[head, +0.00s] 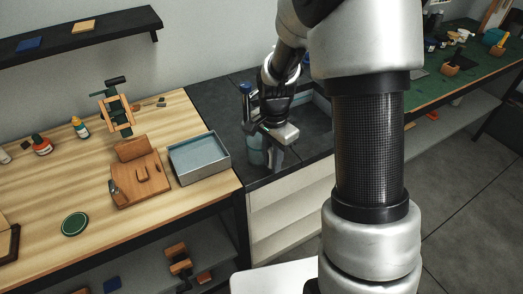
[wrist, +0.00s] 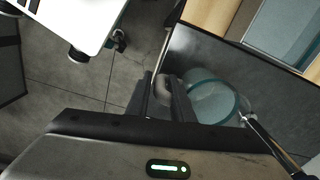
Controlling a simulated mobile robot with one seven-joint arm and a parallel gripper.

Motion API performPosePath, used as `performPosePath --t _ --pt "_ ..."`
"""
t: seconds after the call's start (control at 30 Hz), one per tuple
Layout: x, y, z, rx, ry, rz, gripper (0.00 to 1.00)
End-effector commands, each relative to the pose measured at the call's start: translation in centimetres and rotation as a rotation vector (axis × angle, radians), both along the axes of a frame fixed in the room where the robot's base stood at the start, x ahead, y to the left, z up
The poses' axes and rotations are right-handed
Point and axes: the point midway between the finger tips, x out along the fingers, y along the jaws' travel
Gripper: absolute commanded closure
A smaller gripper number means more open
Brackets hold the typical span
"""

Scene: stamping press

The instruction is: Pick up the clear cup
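The clear cup (wrist: 214,100), teal-tinted and see-through, stands on the dark counter in the wrist view, just right of my gripper (wrist: 160,80). In the head view the cup (head: 256,156) shows partly behind my gripper (head: 274,164), which points down at the counter's front part. My two fingers are apart, with a pale rounded piece between them that looks like the cup's handle. I cannot tell whether either finger touches it. The cup's lower part is largely hidden.
A blue-grey tray (head: 199,169) and a wooden holder (head: 138,184) stand on the wooden bench to the left. A dark rod (wrist: 270,145) lies close to the cup in the wrist view. A blue-topped item (head: 246,88) stands behind my gripper. Floor lies beyond the counter's edge.

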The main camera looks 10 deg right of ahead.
Motion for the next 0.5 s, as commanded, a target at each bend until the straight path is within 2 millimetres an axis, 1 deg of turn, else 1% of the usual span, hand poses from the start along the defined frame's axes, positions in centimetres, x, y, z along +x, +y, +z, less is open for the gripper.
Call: performPosePath --t 0.17,0.2,0.27,0.3,0.5 --pt "0.02 0.01 -0.01 0.000 -0.001 0.000 0.79" --pt "0.02 0.01 -0.01 0.000 -0.001 0.000 0.83" --pt "0.03 0.01 0.00 0.000 -0.001 0.000 0.93" --pt "0.03 0.01 0.00 0.000 -0.001 0.000 0.99" --pt "0.10 0.02 0.09 0.001 -0.003 0.000 1.00"
